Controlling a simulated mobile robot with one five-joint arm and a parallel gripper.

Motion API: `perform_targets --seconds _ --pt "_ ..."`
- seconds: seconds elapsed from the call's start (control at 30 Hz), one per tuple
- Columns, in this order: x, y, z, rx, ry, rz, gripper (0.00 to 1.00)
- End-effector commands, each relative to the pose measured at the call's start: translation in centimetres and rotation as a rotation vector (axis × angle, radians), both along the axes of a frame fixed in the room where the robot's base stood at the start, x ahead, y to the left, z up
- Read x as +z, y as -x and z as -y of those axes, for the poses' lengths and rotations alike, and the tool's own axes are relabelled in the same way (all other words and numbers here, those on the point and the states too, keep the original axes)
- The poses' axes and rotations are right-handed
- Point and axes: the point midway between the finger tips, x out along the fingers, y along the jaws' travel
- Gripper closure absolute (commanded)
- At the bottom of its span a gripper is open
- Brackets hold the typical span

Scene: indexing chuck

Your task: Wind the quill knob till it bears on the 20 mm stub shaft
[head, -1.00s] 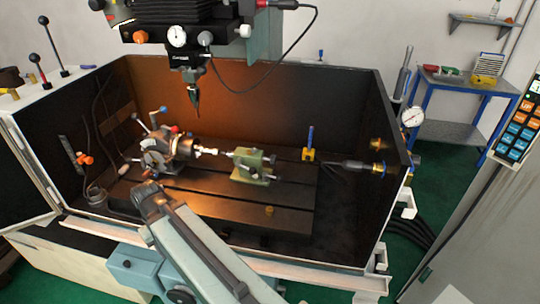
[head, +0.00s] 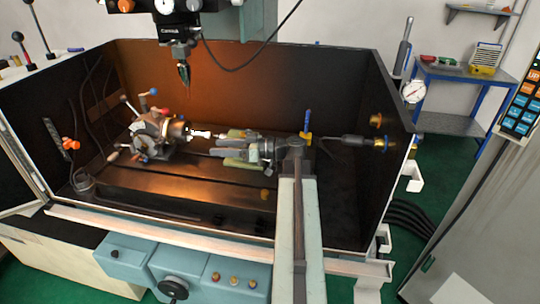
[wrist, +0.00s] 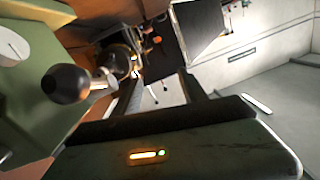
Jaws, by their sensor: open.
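The green tailstock (head: 243,165) stands on the machine table, partly hidden behind my gripper and forearm. In the wrist view its green body (wrist: 40,115) fills the left side, with a black ball knob (wrist: 66,84) on a metal stem. I cannot tell whether this is the quill knob. The shiny stub shaft (head: 201,133) shows between the chuck (head: 172,128) and the tailstock. My gripper (head: 228,143) is at the tailstock, pointing left. In the wrist view my open gripper (wrist: 160,90) has nothing between its fingers, and the ball knob is left of them.
A blue-and-yellow fixture (head: 306,130) stands just right of my wrist. A spindle probe (head: 184,75) hangs above the table. Dark enclosure walls (head: 365,95) rise at the back and right. The front left of the machine table (head: 170,185) is clear.

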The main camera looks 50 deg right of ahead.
Motion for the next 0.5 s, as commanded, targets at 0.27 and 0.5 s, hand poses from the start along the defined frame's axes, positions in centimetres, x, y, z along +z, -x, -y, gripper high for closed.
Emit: perform_targets --seconds 0.27,0.5 --pt "2.4 6.8 11.3 -0.211 0.249 0.291 0.5" --pt "0.4 11.2 16.5 -0.223 0.775 0.259 0.5"
